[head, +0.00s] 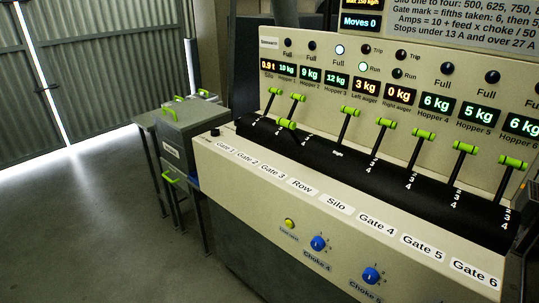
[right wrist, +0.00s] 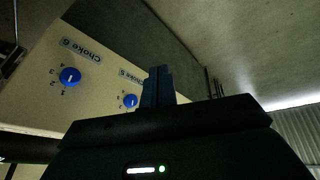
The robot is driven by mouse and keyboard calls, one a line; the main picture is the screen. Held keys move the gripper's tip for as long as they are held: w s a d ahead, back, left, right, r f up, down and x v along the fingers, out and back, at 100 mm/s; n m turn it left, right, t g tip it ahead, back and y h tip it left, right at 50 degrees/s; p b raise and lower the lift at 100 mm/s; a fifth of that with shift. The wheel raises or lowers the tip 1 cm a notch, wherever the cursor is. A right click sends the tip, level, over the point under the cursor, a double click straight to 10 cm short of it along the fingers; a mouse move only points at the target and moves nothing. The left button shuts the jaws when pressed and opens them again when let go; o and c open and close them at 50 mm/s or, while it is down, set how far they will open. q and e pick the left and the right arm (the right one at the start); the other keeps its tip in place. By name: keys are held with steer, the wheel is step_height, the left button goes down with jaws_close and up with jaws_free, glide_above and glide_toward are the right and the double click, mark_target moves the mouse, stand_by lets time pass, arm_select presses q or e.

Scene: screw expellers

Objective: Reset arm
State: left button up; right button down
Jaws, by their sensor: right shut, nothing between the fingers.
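My right gripper (right wrist: 157,85) shows in the right wrist view with its two dark fingers together and nothing between them. It is out of the head view. Behind the fingers is the cream console front, with the blue Choke 6 knob (right wrist: 70,76) at left and the blue Choke 5 knob (right wrist: 130,101) beside the fingers. I cannot tell how far the fingers are from the panel. Neither my left gripper nor its arm is in any view.
The cream console (head: 262,185) fills the right of the head view. Green-handled levers stand along its black strip; one handle (head: 286,124) sits lower than its neighbours. A grey box (head: 190,125) with green handles stands left of it. The floor (head: 90,220) at left is clear.

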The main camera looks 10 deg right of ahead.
steer(key=w+a+f+t+y, duration=0.4)
steer(key=a+f+t, duration=0.2)
steer(key=a, duration=0.2)
steer(key=shift+a+f+n, duration=0.15)
steer(key=shift+a+n, duration=0.1)
steer(key=shift+n, duration=0.05)
stand_by(3.3)
